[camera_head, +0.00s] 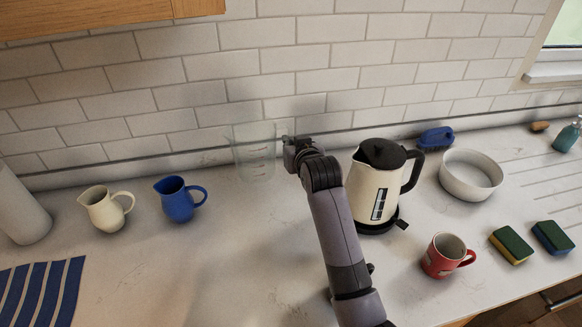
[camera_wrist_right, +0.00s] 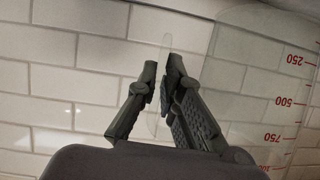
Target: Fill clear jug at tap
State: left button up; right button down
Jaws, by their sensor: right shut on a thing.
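The clear jug (camera_head: 254,152) with red measuring marks is near the back wall in the head view. It seems upright, and I cannot tell whether its base touches the counter. My right gripper (camera_head: 291,146) is at the jug's right side. In the right wrist view the jug's clear wall (camera_wrist_right: 262,80) with red numbers fills the right side. There the fingers of my right gripper (camera_wrist_right: 163,72) are closed on a thin clear part, which looks like the jug's handle. No tap is in view. My left gripper is not in view.
A cream kettle (camera_head: 372,185) stands close right of my right arm. A blue pitcher (camera_head: 176,200) and a cream pitcher (camera_head: 103,209) stand left. The front middle counter is clear.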

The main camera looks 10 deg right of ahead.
notch_tip(320, 180, up, 8)
jog(key=b, duration=0.1)
dwell(0.4)
